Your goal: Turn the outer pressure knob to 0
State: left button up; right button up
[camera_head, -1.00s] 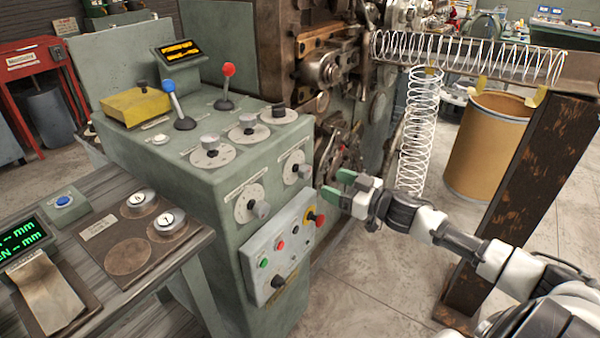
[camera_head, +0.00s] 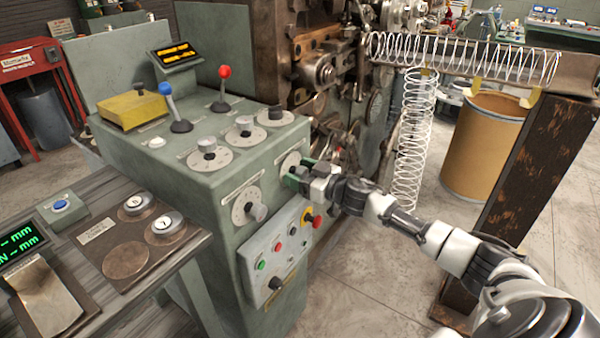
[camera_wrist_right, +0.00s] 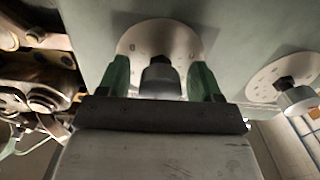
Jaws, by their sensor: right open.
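Two round white dials with dark-based grey knobs are on the front face of the green cabinet. The far dial (camera_head: 289,163), nearer the coiling machine, is partly hidden by my right gripper (camera_head: 300,175). In the right wrist view its knob (camera_wrist_right: 159,79) is between the two green fingers of my right gripper (camera_wrist_right: 160,82), which are open on either side with a gap visible. The near dial's knob (camera_head: 257,211) stands free, and it also shows in the right wrist view (camera_wrist_right: 297,98). I cannot read the settings. My left gripper is not in view.
A button box (camera_head: 280,255) with a yellow-and-red stop button (camera_head: 312,217) is just below the dials. More knobs (camera_head: 207,147) and two levers are on the cabinet top. A white spring (camera_head: 413,140) hangs behind my right arm.

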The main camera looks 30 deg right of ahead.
jog(key=c, duration=0.9)
